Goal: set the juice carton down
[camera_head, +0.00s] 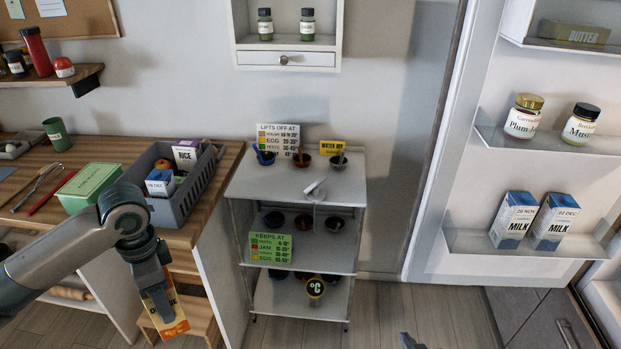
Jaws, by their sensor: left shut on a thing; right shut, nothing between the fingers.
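The juice carton (173,320), orange and yellow with dark lettering, hangs tilted below my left gripper (157,290). My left gripper is shut on it, and the fingers hide part of the carton. The carton is in front of the wooden counter, low over a small wooden stool; I cannot tell whether it touches the stool. My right gripper (410,342) shows only as a small dark tip at the bottom edge, shut and empty, with most of it out of view.
The wooden counter (100,150) holds a grey crate (187,208) with packages and a green box (88,188). A small wooden stool (199,308) stands below. A white shelf rack (240,188) with bowls and signs stands centre. An open fridge door (480,243) holds milk cartons and jars.

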